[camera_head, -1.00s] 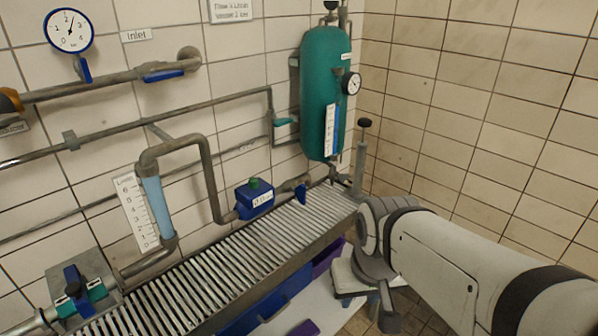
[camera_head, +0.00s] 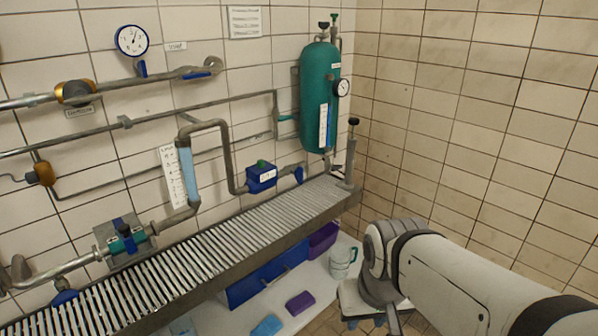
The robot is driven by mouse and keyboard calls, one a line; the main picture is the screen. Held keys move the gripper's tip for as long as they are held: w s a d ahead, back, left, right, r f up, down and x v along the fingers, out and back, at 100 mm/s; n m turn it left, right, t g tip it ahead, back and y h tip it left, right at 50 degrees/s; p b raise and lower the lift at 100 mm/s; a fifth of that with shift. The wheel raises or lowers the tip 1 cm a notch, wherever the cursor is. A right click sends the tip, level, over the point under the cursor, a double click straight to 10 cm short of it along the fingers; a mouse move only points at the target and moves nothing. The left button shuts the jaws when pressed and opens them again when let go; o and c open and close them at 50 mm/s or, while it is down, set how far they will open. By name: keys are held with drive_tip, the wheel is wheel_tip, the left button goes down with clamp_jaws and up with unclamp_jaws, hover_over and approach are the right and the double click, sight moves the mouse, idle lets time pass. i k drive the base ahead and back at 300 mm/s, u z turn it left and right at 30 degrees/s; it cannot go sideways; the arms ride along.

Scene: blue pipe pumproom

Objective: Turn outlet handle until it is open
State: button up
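No label in view reads clearly as outlet, so I cannot tell which handle it is. A blue handle (camera_head: 299,175) stands on the pipe right of the blue box with the green knob (camera_head: 261,176). Another blue handle (camera_head: 127,236) crosses a teal valve on a grey plate at the lower left. A third blue handle (camera_head: 205,72) lies along the upper wall pipe near a small label. My white arm (camera_head: 450,275) reaches in from the lower right, apart from all the handles. My gripper's fingers are not visible.
A slatted metal bench (camera_head: 215,250) runs below the pipes. A green tank (camera_head: 320,100) hangs near the corner beside an upright metal post (camera_head: 350,155). Beneath the bench are a blue drawer (camera_head: 265,280), a bucket (camera_head: 342,262) and cloths (camera_head: 300,303). The right wall is bare.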

sight(299, 171)
drive_tip(key=u, duration=0.15)
drive_tip(key=i, duration=0.9)
drive_tip(key=z, duration=0.05)
